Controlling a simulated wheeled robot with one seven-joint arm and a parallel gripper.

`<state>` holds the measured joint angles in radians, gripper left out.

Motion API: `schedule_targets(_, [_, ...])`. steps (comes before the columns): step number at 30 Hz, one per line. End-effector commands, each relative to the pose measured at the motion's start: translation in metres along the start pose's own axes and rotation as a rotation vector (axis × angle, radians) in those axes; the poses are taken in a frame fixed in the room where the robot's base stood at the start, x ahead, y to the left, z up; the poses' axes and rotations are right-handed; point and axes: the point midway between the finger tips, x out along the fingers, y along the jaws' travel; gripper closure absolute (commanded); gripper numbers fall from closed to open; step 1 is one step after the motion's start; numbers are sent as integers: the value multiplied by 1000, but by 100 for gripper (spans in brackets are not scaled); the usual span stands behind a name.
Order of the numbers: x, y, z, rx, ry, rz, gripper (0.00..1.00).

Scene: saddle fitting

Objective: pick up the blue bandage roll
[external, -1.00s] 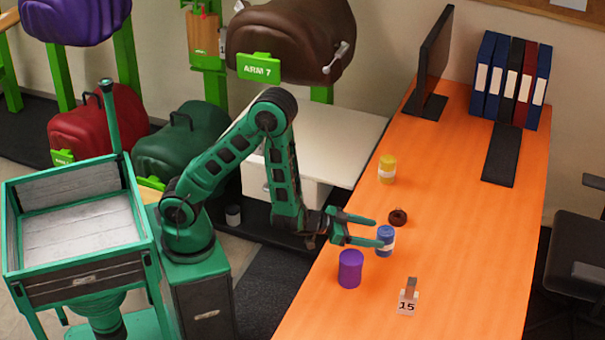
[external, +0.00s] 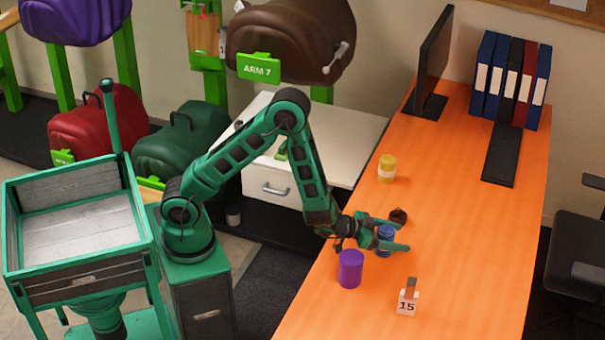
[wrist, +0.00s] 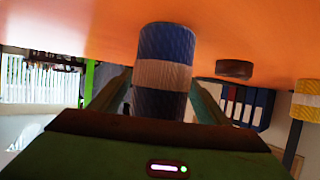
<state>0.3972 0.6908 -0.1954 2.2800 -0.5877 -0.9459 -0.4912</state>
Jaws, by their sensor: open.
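The blue bandage roll (external: 386,234) stands upright on the orange desk (external: 450,200), with a pale band around its middle. My gripper (external: 390,234) is open, with one finger on each side of the roll in the external view. In the wrist view the roll (wrist: 163,70) shows upside down between the two fingers (wrist: 160,100), close to the palm. I cannot tell whether either finger touches it. The fingers hide part of the roll in the external view.
A purple roll (external: 350,269) stands just in front of the gripper. A dark brown ring (external: 398,216) lies just behind the far finger. A yellow roll (external: 387,168) is further back. A card marked 15 (external: 407,302) stands near the front.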

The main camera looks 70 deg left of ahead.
Motion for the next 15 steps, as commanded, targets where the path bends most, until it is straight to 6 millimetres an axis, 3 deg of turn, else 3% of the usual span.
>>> schedule_targets(3, [0, 0, 0, 0, 0, 0, 31])
schedule_targets(9, [0, 0, 0, 0, 0, 0, 76])
schedule_targets(15, [0, 0, 0, 0, 0, 0, 76])
